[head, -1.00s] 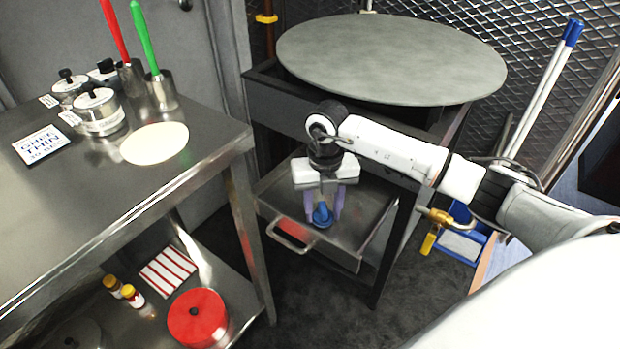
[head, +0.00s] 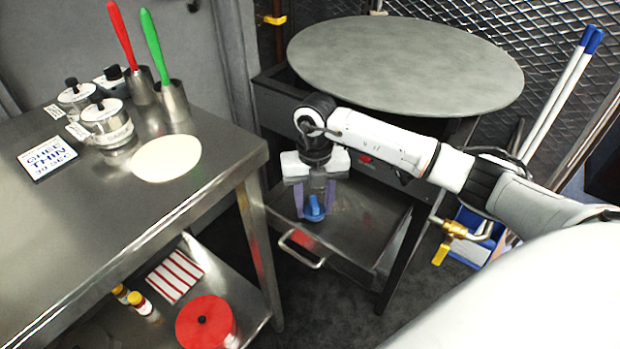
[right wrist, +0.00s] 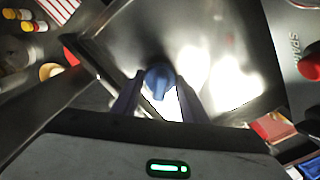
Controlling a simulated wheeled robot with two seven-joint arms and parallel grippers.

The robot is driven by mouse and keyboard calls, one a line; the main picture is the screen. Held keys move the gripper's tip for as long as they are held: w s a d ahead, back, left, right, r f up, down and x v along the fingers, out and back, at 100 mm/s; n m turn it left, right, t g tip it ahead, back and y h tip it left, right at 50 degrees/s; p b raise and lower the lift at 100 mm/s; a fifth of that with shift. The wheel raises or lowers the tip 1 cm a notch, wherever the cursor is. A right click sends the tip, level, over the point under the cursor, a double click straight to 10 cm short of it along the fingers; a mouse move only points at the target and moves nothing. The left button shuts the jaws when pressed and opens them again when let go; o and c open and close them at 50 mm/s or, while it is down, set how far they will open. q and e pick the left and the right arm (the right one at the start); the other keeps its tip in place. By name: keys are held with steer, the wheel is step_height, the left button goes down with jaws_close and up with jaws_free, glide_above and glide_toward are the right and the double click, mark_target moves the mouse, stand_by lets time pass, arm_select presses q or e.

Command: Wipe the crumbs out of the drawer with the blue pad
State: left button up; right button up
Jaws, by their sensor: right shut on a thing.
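The drawer (head: 362,228) is a shallow metal drawer, pulled open below the large round grey top, with a bar handle (head: 301,250) on its front. My right gripper (head: 314,200) points down into the drawer's left part, shut on the blue pad (head: 314,212) by its rounded blue top. The blue pad also shows in the right wrist view (right wrist: 159,78) between the two purple-grey fingers. I cannot tell whether the pad touches the drawer floor. Bright reflections cover part of the floor (right wrist: 200,50), and I cannot make out any crumbs. My left gripper is not in view.
The round top (head: 405,62) overhangs the drawer's back. A steel table (head: 95,235) stands close on the left, holding canisters (head: 107,124) and a pale disc (head: 166,158). A red round container (head: 205,322) is on its lower shelf. A brass-coloured valve (head: 453,230) is right of the drawer.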

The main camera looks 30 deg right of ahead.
steer(key=shift+s+r+p, duration=0.1)
steer(key=shift+r+p, duration=0.2)
steer(key=shift+r, duration=0.55)
steer(key=shift+r+p, duration=0.6)
steer(key=shift+r, duration=0.1)
step_height(320, 180, up, 3)
steer(key=shift+f+p, duration=0.1)
steer(key=shift+p, duration=1.05)
steer(key=shift+r, duration=0.25)
